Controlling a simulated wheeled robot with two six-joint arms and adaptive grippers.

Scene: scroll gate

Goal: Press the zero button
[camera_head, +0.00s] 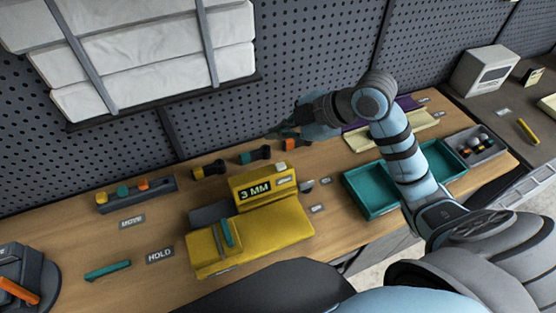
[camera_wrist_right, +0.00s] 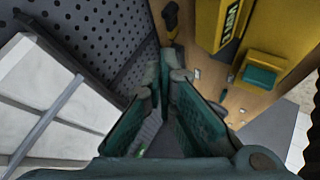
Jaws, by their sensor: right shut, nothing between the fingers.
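A yellow gauge block (camera_head: 262,236) stands on the workbench, with a raised dark display reading "3 MM" (camera_head: 254,191). A small pale label or button (camera_head: 285,181) sits right of the display; I cannot read it or tell whether it is the zero button. A grey knob-like part (camera_head: 307,185) sticks out on the block's right side. My right gripper (camera_head: 276,134) is shut and empty, above and behind the block near the pegboard. In the right wrist view its fingers (camera_wrist_right: 172,72) are together, and the yellow block (camera_wrist_right: 270,52) is at upper right.
Dark tools with yellow, teal and orange ends (camera_head: 208,170) lie behind the block. A grey rack (camera_head: 137,194) is at left, near a "HOLD" label (camera_head: 160,256). A teal tray (camera_head: 371,190) lies right.

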